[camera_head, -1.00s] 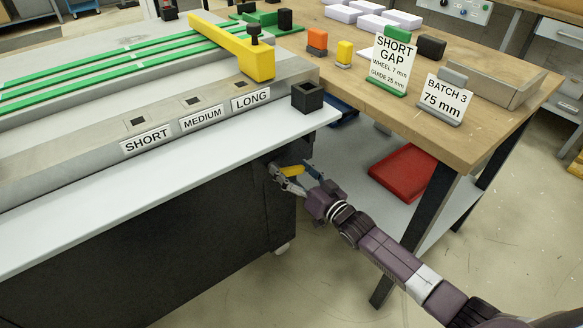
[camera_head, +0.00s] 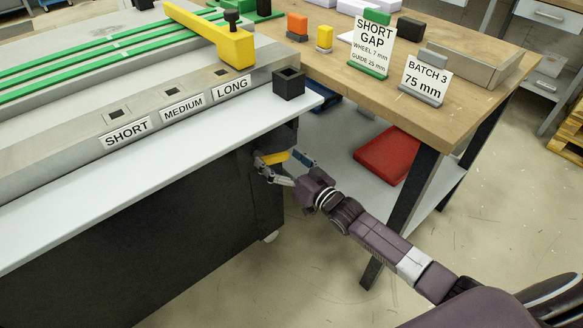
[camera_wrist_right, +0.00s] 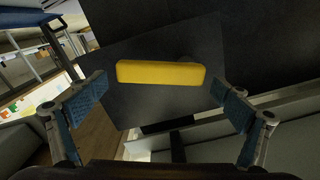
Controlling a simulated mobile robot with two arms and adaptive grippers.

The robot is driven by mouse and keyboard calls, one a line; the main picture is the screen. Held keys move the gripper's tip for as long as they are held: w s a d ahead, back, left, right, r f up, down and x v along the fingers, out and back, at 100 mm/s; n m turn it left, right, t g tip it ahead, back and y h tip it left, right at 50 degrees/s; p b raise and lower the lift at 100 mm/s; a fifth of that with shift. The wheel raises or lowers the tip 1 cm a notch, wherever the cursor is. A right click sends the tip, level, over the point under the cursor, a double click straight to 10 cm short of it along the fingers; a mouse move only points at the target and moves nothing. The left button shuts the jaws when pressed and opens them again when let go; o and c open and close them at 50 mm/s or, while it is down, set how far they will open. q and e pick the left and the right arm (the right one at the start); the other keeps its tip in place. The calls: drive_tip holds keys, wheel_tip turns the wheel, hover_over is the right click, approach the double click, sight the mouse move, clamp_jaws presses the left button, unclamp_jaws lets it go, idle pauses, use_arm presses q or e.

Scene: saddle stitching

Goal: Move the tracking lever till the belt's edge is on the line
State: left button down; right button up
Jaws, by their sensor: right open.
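The yellow tracking lever (camera_wrist_right: 160,72) lies across the middle of the right wrist view, on a dark plate (camera_wrist_right: 150,105) at the machine's end. It also shows in the head view (camera_head: 275,158), partly covered by my gripper. My right gripper (camera_head: 287,168) is at the lever, below the white edge of the machine. In the right wrist view my gripper (camera_wrist_right: 167,95) has its blue-padded fingers spread wide, one on each side of the lever, with gaps to its ends. The green belts (camera_head: 100,58) run along the machine top. No line for the belt's edge can be made out. My left gripper is not in view.
A wooden table (camera_head: 440,130) stands at the right with signs, small blocks and a dark leg close to my arm. A red tray (camera_head: 388,155) is on its lower shelf. A black square holder (camera_head: 288,84) sits on the machine's corner above my gripper.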

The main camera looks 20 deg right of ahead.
drive_tip(key=v, duration=1.1)
